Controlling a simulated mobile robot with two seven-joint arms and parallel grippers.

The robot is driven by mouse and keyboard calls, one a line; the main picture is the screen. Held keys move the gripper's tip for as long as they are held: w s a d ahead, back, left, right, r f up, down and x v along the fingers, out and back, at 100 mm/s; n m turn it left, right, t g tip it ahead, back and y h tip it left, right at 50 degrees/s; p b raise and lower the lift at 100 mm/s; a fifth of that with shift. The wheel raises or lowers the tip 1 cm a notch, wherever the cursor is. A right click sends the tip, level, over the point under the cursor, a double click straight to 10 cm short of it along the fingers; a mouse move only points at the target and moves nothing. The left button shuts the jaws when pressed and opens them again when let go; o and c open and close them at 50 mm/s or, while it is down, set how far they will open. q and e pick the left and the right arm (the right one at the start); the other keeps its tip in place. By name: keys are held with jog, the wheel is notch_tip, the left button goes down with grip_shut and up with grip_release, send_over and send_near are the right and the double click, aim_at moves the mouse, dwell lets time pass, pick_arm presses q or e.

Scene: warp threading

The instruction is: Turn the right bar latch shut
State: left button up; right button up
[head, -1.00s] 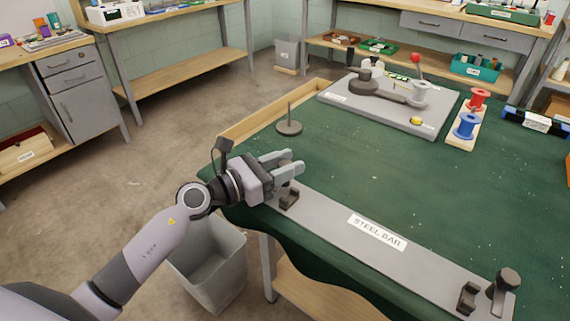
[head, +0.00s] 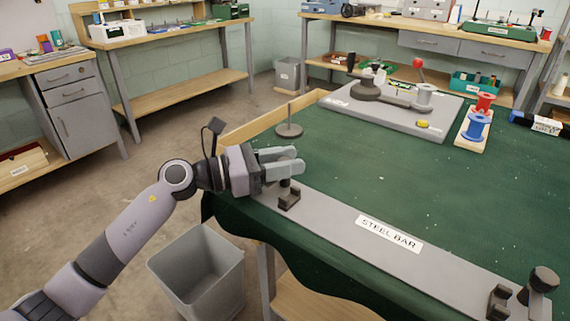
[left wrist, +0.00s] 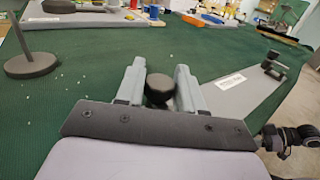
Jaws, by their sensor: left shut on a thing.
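The grey steel bar (head: 330,222) lies along the front edge of the green-covered table, with a white "STEEL BAR" label. The right bar latch (head: 540,283) is a dark knobbed post at the bar's right end, beside a dark notched bracket (head: 499,302). It stands far from my left gripper. My left gripper (head: 295,163) is at the bar's left end, its fingers shut on the dark knob of the left latch (left wrist: 160,90). That knob is mostly hidden by the fingers in the head view. Another notched bracket (head: 289,199) sits just in front of it.
A dark disc with an upright pin (head: 289,130) stands behind my left gripper. A grey plate (head: 390,118) with a lever mechanism and a stand of red and blue spools (head: 478,127) are farther back. The green tabletop between them and the bar is clear.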

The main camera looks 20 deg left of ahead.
pick_arm(q)
jog(key=o, duration=0.9)
jog(key=v, duration=0.6)
jog(key=shift+b, duration=0.35)
jog(key=shift+s+a, duration=0.25)
jog(key=shift+a, duration=0.1)
jog(key=shift+s+a, duration=0.1)
jog(key=shift+a, duration=0.05)
pick_arm(e)
jog(key=shift+w+a+r, duration=0.2)
jog(key=shift+w, duration=0.1)
jog(key=shift+f, duration=0.1)
